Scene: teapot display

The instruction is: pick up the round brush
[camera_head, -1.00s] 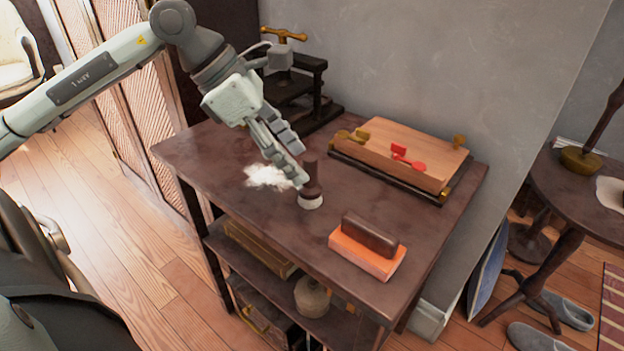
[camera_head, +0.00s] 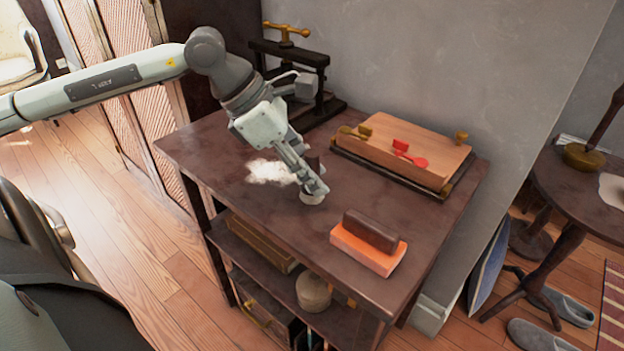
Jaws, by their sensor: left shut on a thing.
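The round brush (camera_head: 312,198) stands upright on the dark wooden table (camera_head: 240,205), near its middle. It has a dark handle and a pale round base. My left gripper (camera_head: 315,184) reaches down from the upper left and is shut on the brush's handle. The fingers hide most of the handle; its dark top and the pale base show. I cannot tell whether the base is clear of the table top. My right gripper is not in view.
A white fluffy patch (camera_head: 270,171) lies left of the brush. An orange block with a dark brown top (camera_head: 368,247) is at the front right. A wooden box with red pieces (camera_head: 405,150) and a dark press (camera_head: 290,70) stand at the back.

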